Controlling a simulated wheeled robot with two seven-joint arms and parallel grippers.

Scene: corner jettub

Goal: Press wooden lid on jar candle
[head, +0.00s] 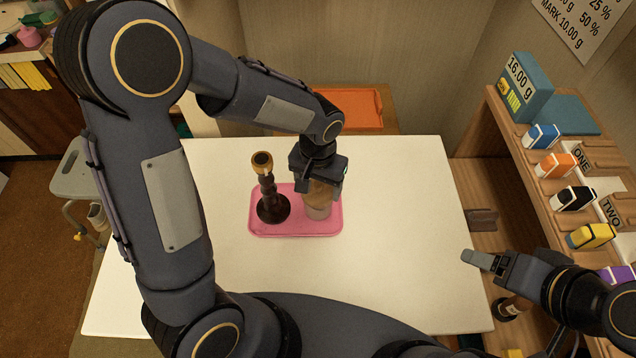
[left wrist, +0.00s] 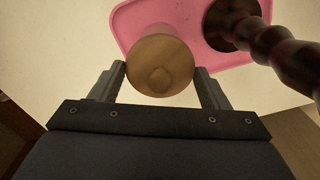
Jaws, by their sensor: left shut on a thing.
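The round wooden lid (left wrist: 158,65), with a small knob, fills the middle of the left wrist view between my left gripper's fingers (left wrist: 160,85). My left gripper (head: 320,187) also shows in the head view, shut on the lid (head: 318,193) and partly covering it. The pale jar candle (head: 318,211) stands directly below the lid on the right part of the pink tray (head: 285,230). I cannot tell whether the lid is fully seated on the jar. My right gripper (head: 482,260) is off the table's right side; its finger gap cannot be made out.
A dark turned candlestick (head: 270,205) with a gold-coloured top stands on the tray, close left of the jar. The white table (head: 400,270) is clear around the tray. A wooden shelf (head: 505,150) with several coloured blocks is at right. An orange tray (head: 352,108) lies behind.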

